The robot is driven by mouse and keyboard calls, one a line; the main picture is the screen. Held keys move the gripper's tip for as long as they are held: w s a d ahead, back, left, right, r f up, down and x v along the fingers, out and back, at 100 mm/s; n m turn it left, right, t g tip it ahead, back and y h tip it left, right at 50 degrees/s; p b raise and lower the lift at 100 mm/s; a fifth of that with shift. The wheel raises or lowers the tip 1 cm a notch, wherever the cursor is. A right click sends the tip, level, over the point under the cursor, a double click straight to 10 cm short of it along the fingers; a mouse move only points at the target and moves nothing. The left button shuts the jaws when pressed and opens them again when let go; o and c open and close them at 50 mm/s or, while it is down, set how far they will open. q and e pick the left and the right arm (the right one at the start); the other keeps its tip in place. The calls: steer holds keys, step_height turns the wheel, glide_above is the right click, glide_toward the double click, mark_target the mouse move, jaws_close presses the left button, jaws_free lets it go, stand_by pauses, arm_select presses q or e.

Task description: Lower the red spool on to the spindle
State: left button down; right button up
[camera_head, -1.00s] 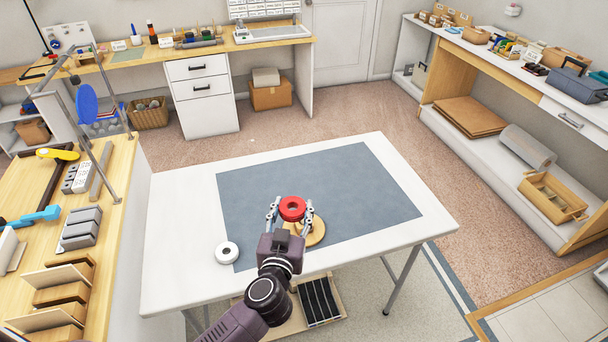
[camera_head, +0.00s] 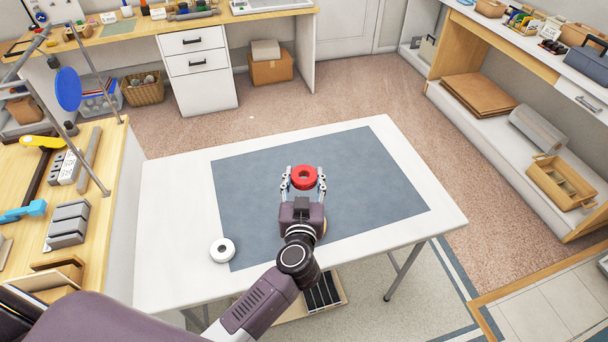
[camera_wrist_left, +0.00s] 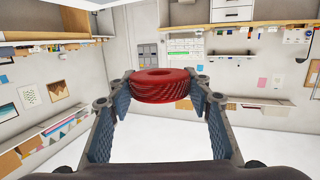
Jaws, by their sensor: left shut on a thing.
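The red spool (camera_head: 305,178) is a ring with a hole in its middle. My left gripper (camera_head: 304,180) is shut on it, one finger at each side. In the left wrist view the ribbed red spool (camera_wrist_left: 165,86) sits between the fingertips, hole facing up. The spool shows over the grey-blue mat (camera_head: 250,185); its height above the mat is hard to tell. A round wooden base (camera_head: 324,228), likely the spindle's, shows only as a sliver beside my gripper, which hides the rest; no post is visible. My right gripper is not in view.
A white spool (camera_head: 222,250) lies at the mat's front left corner on the white table (camera_head: 170,225). The mat is otherwise clear. A wooden bench (camera_head: 95,225) with grey blocks and a blue disc (camera_head: 68,89) on a stand is at the left.

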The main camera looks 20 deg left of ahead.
arm_select(q)
steer(key=shift+w, duration=0.1)
steer(key=shift+w+p, duration=0.1)
steer(key=shift+p, duration=0.45)
step_height(320, 180, down, 3)
steer(key=shift+f+b, duration=0.15)
steer(key=shift+b, duration=0.4)
steer(key=shift+a+f, duration=0.1)
steer(key=shift+f, duration=0.65)
steer(key=shift+f+b, duration=0.55)
steer(key=shift+f, duration=0.2)
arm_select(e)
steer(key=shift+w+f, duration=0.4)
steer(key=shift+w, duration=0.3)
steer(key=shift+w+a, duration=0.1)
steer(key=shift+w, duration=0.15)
arm_select(q)
steer(key=shift+f+y, duration=0.3)
steer(key=shift+f, duration=0.5)
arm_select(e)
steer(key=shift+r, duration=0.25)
arm_select(q)
steer(key=shift+f, duration=0.15)
